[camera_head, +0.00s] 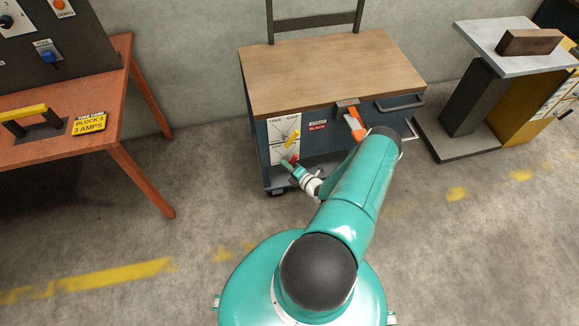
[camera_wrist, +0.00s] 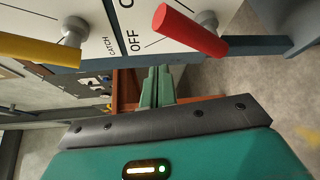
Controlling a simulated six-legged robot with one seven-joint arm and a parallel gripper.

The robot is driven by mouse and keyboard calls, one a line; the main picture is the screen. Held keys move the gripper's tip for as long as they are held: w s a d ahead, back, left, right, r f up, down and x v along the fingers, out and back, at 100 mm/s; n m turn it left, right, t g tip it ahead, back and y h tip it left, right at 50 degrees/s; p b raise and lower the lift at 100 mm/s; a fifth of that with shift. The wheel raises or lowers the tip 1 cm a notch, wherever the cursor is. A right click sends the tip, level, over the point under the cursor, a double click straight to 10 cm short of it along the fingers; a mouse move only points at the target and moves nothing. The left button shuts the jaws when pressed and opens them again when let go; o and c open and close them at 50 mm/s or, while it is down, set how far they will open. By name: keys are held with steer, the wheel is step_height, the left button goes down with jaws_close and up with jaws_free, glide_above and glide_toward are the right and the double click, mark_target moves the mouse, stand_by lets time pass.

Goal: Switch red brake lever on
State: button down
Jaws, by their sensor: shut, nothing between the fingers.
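The red brake lever (camera_head: 293,158) is on the white panel (camera_head: 285,128) on the cart's front, low and partly hidden by my gripper. In the wrist view the red lever (camera_wrist: 190,32) lies slanted on a silver pivot, near printed "OFF" lettering (camera_wrist: 135,41). A yellow lever (camera_head: 292,139) sits above it on the same panel, and shows at the left of the wrist view (camera_wrist: 38,49) by "CATCH". My gripper (camera_wrist: 157,80) has its green fingers together and empty, just below the red lever in that view. I cannot tell whether they touch it.
The cart has a wooden top (camera_head: 330,70), an orange-handled part (camera_head: 355,122) and a grey handle (camera_head: 400,103) on its front. An orange table (camera_head: 146,100) stands at left, a grey-topped stand (camera_head: 500,40) at right.

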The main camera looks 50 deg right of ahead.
steer(key=s+a+f, duration=0.1)
steer(key=s+f, duration=0.1)
steer(key=s, duration=0.7)
steer(key=shift+s+a+f, duration=0.15)
steer(key=shift+a, duration=0.2)
